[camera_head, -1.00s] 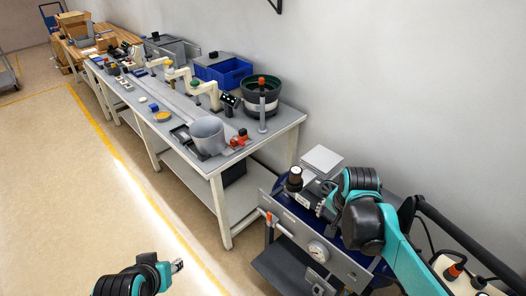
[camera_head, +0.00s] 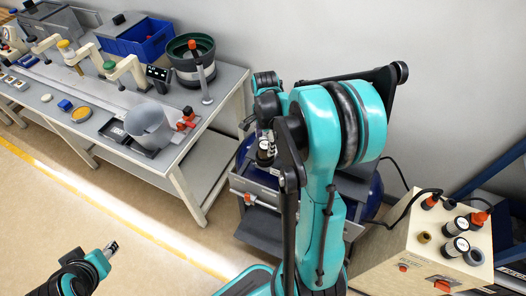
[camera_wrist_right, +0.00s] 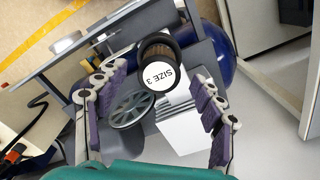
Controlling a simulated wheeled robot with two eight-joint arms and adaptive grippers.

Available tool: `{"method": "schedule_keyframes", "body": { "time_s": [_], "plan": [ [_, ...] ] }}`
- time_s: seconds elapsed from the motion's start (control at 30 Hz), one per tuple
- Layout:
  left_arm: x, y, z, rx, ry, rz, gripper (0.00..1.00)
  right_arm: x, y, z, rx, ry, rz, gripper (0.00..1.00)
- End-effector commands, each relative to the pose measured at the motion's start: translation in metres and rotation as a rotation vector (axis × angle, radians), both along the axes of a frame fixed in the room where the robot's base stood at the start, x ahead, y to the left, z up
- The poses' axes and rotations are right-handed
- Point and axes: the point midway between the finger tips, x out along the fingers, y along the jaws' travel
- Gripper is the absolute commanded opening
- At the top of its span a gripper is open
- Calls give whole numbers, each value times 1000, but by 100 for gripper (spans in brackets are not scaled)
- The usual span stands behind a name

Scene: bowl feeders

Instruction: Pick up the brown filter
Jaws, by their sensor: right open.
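The brown filter (camera_wrist_right: 155,51) is a short cylinder with a brown side, a dark rim and a white end label reading "SIZE 3". In the right wrist view it sits at upper centre, by the grey compressor-like machine. My right gripper (camera_wrist_right: 160,74) is open, its purple-padded fingers on either side of the filter with visible gaps. It does not grip the filter. In the head view a small dark cylinder with a white mark (camera_head: 264,149) shows beside my right arm, partly hidden. My left gripper (camera_head: 110,248) is at lower left, away from the machine; its opening is too small to judge.
A grey spoked wheel (camera_wrist_right: 132,110) and a white finned block (camera_wrist_right: 184,126) lie close to the right gripper. A beige box (camera_head: 408,262) with several cylinders stands at right. The workbench (camera_head: 182,160) with feeders is at left. Floor is clear at lower left.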

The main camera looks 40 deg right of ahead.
Motion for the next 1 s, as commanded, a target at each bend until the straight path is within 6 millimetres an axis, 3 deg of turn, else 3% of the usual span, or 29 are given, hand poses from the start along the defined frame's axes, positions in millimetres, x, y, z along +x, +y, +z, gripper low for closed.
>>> {"method": "schedule_keyframes", "body": {
  "time_s": [0.2,0.47,0.5,0.7,0.73,1.0],
  "plan": [
    [0,0,-19,0,0,0,40,0,2,-37,0,-1,1,68],
    [0,0,-19,0,0,0,40,-1,2,-42,0,-1,2,68],
    [0,0,-19,0,0,0,40,-1,2,-42,0,-1,2,65],
    [0,0,-19,0,0,0,40,-1,2,-42,0,-1,2,13],
    [0,0,-19,0,0,0,40,-1,2,-42,0,-1,2,8],
    [0,0,-18,0,0,0,40,-1,2,-41,0,-1,2,8]
  ]
}}
